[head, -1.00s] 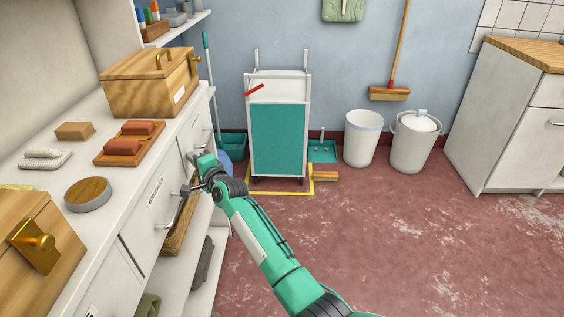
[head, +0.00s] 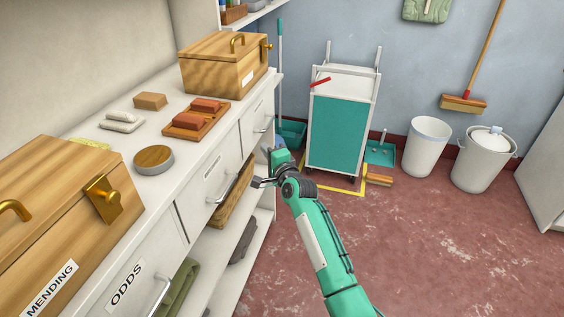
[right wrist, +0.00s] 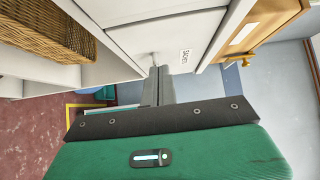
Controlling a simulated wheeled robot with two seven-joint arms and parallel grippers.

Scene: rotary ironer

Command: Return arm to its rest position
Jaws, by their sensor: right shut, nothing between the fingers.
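My right arm (head: 322,240) is green and reaches up from the bottom of the head view. Its gripper (head: 257,183) is shut and empty, in the air beside the white counter's drawer fronts. In the right wrist view the shut dark fingers (right wrist: 158,86) point towards a white drawer front (right wrist: 150,28) with a small label. In the head view the fingertips are apart from the nearest drawer handle (head: 217,190). My left gripper is in neither view now.
Wooden boxes (head: 222,65), soap bars on a tray (head: 194,119) and a round tin (head: 154,160) are on the counter. A wicker basket (head: 234,196) is on the shelf below. A teal cart (head: 338,133) stands ahead. The red floor to the right is open.

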